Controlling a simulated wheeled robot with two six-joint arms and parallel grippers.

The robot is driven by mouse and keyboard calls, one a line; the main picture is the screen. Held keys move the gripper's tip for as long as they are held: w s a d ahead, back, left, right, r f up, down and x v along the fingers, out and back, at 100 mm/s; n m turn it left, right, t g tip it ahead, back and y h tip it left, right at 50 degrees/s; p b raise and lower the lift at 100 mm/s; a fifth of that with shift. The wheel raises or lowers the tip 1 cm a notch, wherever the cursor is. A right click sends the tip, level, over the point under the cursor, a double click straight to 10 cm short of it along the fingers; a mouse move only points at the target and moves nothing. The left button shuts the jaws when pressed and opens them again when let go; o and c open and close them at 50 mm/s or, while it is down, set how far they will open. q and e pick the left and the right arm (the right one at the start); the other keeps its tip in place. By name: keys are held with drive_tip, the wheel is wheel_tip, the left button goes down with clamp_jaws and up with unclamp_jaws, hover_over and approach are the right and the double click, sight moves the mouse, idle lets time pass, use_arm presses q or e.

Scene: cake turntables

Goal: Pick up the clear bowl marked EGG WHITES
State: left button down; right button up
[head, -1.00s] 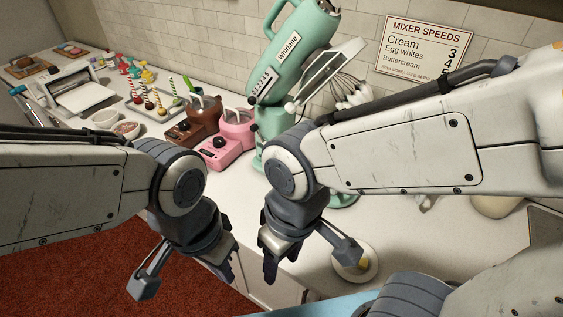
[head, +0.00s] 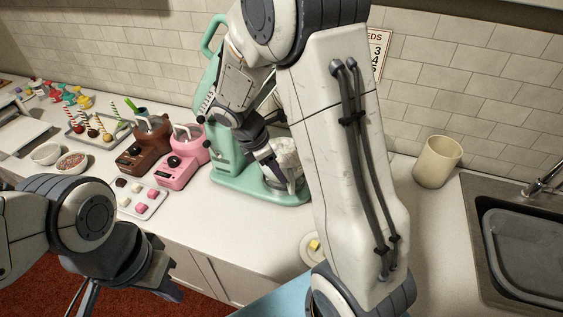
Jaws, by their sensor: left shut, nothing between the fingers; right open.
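I cannot make out a bowl with an EGG WHITES label; my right arm covers a large part of the counter. My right gripper (head: 272,163) is open in front of the mint green mixer (head: 229,172), over its base. A whitish object (head: 286,153) shows right beside its fingers, partly hidden; I cannot tell what it is or whether they touch. My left gripper (head: 168,284) is shut and empty, low at the left, in front of the counter's front edge.
Pink (head: 184,153) and brown (head: 145,141) melting pots stand left of the mixer, with a tray of sweets (head: 151,208) in front. A small plate with a yellow piece (head: 308,243) lies near the front edge. A cream canister (head: 437,162) and a sink (head: 520,250) are at the right.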

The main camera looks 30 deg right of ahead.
drive_tip(key=shift+s+p+x, duration=0.15)
drive_tip(key=shift+p+x, duration=0.1)
drive_tip(key=shift+x, duration=2)
drive_tip(key=shift+s+p+x, duration=0.2)
drive_tip(key=shift+x, duration=2.1)
drive_tip(key=shift+r, duration=0.1)
clamp_jaws()
